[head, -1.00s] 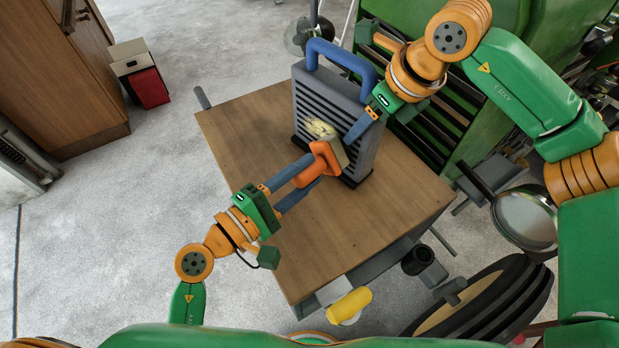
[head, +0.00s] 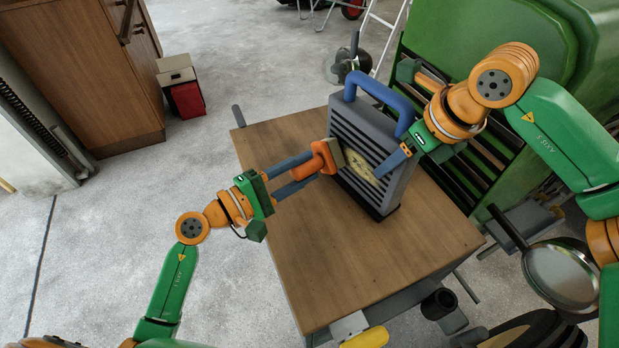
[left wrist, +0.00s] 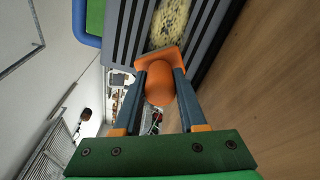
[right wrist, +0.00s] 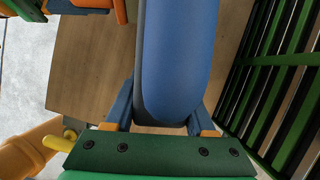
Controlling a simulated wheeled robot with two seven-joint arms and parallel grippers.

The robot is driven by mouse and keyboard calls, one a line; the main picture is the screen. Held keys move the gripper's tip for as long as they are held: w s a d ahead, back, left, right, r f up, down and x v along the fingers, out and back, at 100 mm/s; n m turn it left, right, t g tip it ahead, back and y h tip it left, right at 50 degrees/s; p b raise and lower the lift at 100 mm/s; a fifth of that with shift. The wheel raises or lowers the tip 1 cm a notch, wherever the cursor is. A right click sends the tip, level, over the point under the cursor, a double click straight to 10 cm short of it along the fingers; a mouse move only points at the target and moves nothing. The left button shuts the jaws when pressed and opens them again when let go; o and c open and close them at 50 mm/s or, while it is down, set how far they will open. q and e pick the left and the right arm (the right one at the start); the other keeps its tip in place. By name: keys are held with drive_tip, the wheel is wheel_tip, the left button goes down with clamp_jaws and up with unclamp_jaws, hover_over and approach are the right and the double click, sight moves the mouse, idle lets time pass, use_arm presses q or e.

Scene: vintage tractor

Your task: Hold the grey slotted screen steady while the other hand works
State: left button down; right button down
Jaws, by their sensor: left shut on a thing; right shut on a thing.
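The grey slotted screen (head: 402,185) stands upright on the wooden table (head: 300,270), with a blue handle (head: 347,88) on top. A pale yellowish patch (head: 364,168) lies on its slats; it also shows in the left wrist view (left wrist: 170,22). My right gripper (head: 394,160) is shut on the screen at its right side edge; in the right wrist view the blue handle (right wrist: 180,60) hides its fingertips. My left gripper (head: 315,168) is shut on an orange-handled brush (head: 326,156). The brush head is at the screen's face, left of the patch; contact is unclear.
A green slatted machine panel (head: 482,165) stands close behind the screen. A round pan (head: 560,275) and a dark cup (head: 438,303) are right of the table. A yellow object (head: 366,338) is at the front edge. The table's front is bare.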

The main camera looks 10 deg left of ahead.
use_arm(q)
drive_tip(key=shift+w+a, duration=0.45)
drive_tip(key=shift+w, duration=0.15)
drive_tip(key=shift+s+d, duration=1.35)
drive_tip(key=shift+d, duration=0.2)
drive_tip(key=shift+s+d, duration=1.3)
drive_tip(key=shift+d, duration=0.3)
drive_tip(key=shift+s+d, duration=1.35)
drive_tip(key=shift+d, duration=0.2)
drive_tip(key=shift+f, duration=0.3)
drive_tip(key=shift+w+a, duration=2.1)
drive_tip(key=shift+a, duration=0.15)
drive_tip(key=shift+w+a, duration=2.05)
drive_tip(key=shift+a, duration=0.2)
drive_tip(key=shift+s+d, duration=2.1)
drive_tip(key=shift+d, duration=0.15)
drive_tip(key=shift+s+d, duration=2.05)
drive_tip(key=shift+d, duration=0.15)
drive_tip(key=v, duration=0.5)
